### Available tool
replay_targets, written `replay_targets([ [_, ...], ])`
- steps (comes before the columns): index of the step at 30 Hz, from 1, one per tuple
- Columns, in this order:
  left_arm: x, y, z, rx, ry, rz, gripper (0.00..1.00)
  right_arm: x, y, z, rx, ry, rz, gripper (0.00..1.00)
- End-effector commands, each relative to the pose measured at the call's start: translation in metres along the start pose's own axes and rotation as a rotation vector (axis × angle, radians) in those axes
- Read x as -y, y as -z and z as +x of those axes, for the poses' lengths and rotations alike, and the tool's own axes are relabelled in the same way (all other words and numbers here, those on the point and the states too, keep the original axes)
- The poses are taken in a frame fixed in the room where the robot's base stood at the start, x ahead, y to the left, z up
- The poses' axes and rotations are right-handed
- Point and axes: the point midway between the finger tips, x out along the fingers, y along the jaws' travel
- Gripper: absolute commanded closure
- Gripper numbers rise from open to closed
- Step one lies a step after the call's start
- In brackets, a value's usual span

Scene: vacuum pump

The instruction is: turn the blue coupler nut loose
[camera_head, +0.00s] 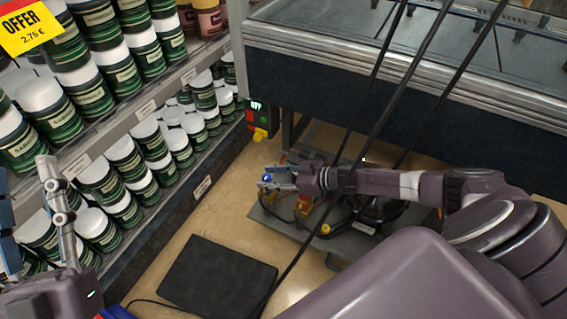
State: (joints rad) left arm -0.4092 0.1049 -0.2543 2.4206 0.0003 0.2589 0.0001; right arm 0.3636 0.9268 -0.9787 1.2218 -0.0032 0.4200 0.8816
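The blue coupler nut (267,179) is a small blue spot at the left end of the pump unit, above the grey base plate (262,220). My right gripper (267,178) reaches in from the right, with its fingertips around the nut. The picture is too small to tell whether the fingers press on it or stand just clear. The fingers and wrist hide part of the pump unit. My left gripper (28,195) is at the lower left edge, fingers spread apart and empty, in front of the shelves and away from the pump.
Shelves of green jars with white lids (123,160) fill the left. A control box (259,122) with red and green buttons and a lit display stands behind the pump. A black mat (218,276) lies on the floor. Dark cables cross the view. A freezer-like counter (400,95) bounds the back.

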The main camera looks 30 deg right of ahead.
Motion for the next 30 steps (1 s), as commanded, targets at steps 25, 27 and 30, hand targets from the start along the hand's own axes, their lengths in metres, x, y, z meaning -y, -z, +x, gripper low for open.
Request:
replay_targets([
  [25, 0.0, 0.0, 0.0, -0.001, 0.0, 0.001, 0.62, 0.0, 0.001, -0.108, -0.001, 0.002, -0.001, 0.61],
  [27, 0.0, 0.0, 0.0, -0.001, 0.0, 0.001, 0.62, 0.0, 0.001, -0.107, -0.001, 0.001, 0.0, 0.61],
  [30, 0.0, 0.0, 0.0, -0.001, 0.0, 0.001, 0.62, 0.0, 0.001, -0.107, 0.0, 0.001, 0.0, 0.61],
])
